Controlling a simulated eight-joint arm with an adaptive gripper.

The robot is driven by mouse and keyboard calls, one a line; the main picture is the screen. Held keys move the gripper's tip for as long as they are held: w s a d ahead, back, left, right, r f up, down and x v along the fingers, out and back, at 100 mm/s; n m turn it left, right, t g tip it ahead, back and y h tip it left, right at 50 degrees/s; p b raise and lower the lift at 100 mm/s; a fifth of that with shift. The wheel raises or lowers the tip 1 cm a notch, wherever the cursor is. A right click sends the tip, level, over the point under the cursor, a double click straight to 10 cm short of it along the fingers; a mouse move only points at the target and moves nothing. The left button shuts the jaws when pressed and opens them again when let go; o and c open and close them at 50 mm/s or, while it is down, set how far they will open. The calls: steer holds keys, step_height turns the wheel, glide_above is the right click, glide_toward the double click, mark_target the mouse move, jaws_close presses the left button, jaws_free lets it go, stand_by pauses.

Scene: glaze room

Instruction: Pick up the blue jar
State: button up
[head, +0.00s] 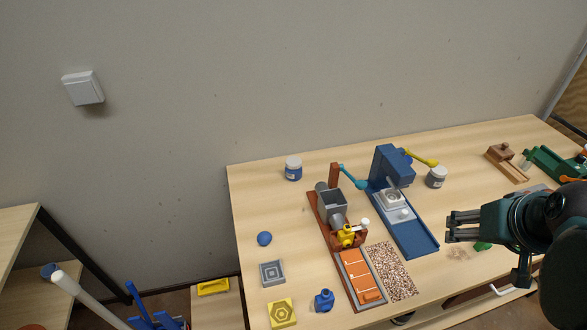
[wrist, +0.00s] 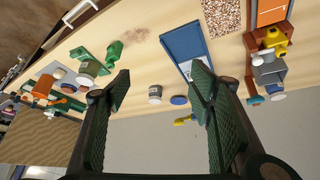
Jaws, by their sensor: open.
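The jar with a blue body and white lid (head: 293,169) stands upright near the back left of the table in the head view. In the wrist view it seems to be the small white-and-blue jar (wrist: 278,95) at the right, partly hidden by the machine. My gripper (head: 451,227) is above the table's right part, well to the right of this jar. Its two fingers (wrist: 160,85) are apart, with nothing held between them. A similar jar with a grey label (head: 437,177) stands nearer to my gripper; in the wrist view it shows between the fingers (wrist: 155,93).
A blue press (head: 402,215) and a red-brown machine with a grey hopper (head: 333,204) stand between my gripper and the blue jar. A blue ball (head: 264,239), tiles and a small blue bottle (head: 324,301) lie at the left. Bare table surrounds the blue jar's left side.

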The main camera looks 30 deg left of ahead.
steer(key=w+a+r+n+g+y+p, duration=0.1)
steer(key=w+a+r+n+p, duration=0.25)
steer(key=w+a, duration=0.65)
steer(key=n+g+y+p, duration=0.2)
steer(key=n+g+p, duration=0.1)
steer(key=n+p, duration=0.3)
glide_toward(294, 161)
steer(key=d+r, duration=0.1)
steer(key=d, duration=0.3)
steer(key=w+d+r, duration=0.1)
steer(key=d+r, duration=0.1)
steer(key=d, duration=0.3)
steer(key=w+d+r, duration=0.1)
steer(key=d, duration=0.3)
steer(key=shift+w+d+r, duration=0.2)
steer(key=shift+d+r, duration=0.15)
steer(key=shift+d, duration=0.05)
steer(key=a+f+n+p, duration=0.1)
steer(key=a+f, duration=0.1)
steer(key=a, duration=0.3)
steer(key=a+f+n+g+p, duration=0.1)
steer(key=a+f, duration=0.1)
steer(key=a, duration=0.2)
steer(key=s+a+f+n+p, duration=0.1)
steer(key=a+f, duration=0.2)
steer(key=a, duration=0.2)
steer(key=shift+s+a, duration=0.1)
steer(key=shift+a, duration=0.25)
steer(key=shift+f, duration=0.1)
steer(key=shift+x, duration=1.2)
